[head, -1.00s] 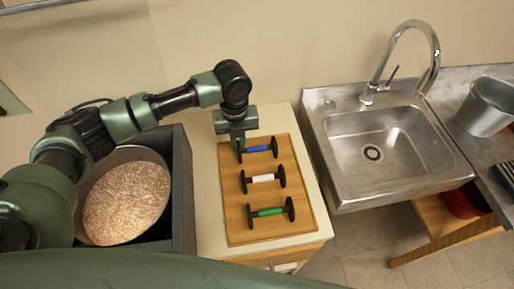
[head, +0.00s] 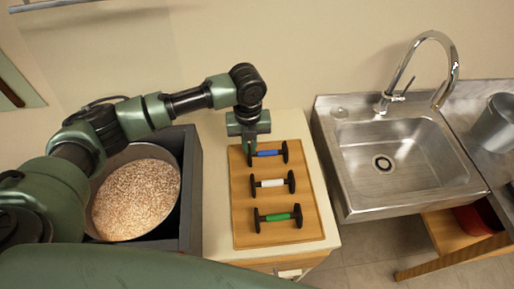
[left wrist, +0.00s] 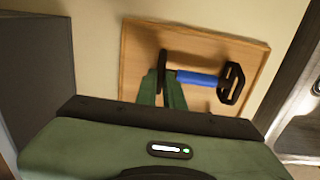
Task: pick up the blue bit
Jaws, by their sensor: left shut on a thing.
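The blue bit (head: 268,154) has a blue bar with a black cheekpiece at each end. It is at the far end of the wooden board (head: 241,222); I cannot tell whether it touches the board. My left gripper (head: 252,146) points down at the bit's left end and is shut on it. In the left wrist view the fingers (left wrist: 164,92) close at the bit (left wrist: 198,79) beside its left cheekpiece, and its right cheekpiece is free. The fingers hide part of the left end. My right gripper is not in view.
A white bit (head: 271,183) and a green bit (head: 278,217) lie nearer on the board. A grain-filled bucket (head: 136,199) stands in a dark box (head: 190,195) at left. A sink (head: 392,165) with a tall tap (head: 400,88) is at right, with a metal pot (head: 494,122) beyond.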

